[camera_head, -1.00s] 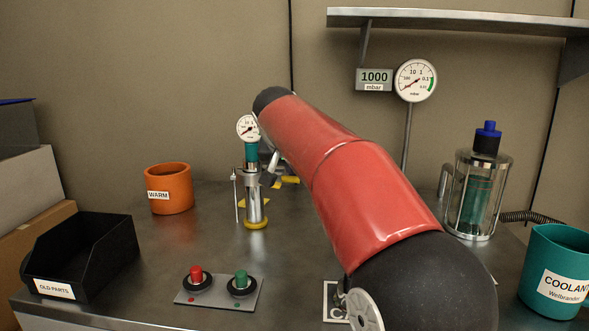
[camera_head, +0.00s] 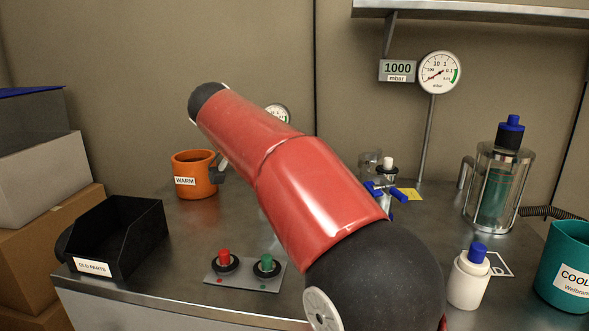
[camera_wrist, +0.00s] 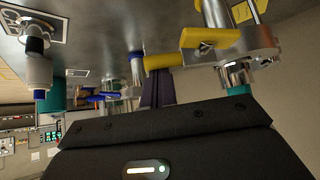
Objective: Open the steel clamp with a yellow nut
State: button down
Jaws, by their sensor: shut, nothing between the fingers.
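The steel clamp (camera_wrist: 262,44) shows at the upper right of the wrist view, around a metal pipe joint. Its yellow nut (camera_wrist: 165,61) sticks out to the left as a bar, beside a larger yellow part (camera_wrist: 209,38). My gripper (camera_wrist: 158,76) is shut and empty. Its dark fingers appear just below the yellow nut in the picture; I cannot tell whether they touch it. In the head view my red arm hides the clamp, the nut and my gripper; only part of the gauge (camera_head: 279,113) above that column shows.
An orange cup (camera_head: 195,176) stands near my arm's far end. A blue-knobbed fitting (camera_head: 385,192) and a white bottle (camera_head: 468,279) stand right of my arm. The button box (camera_head: 244,274) and black bin (camera_head: 117,240) are in front. A glass vessel (camera_head: 495,190) stands far right.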

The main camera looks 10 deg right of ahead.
jog(key=shift+s+a, duration=0.2)
jog(key=shift+a, duration=0.5)
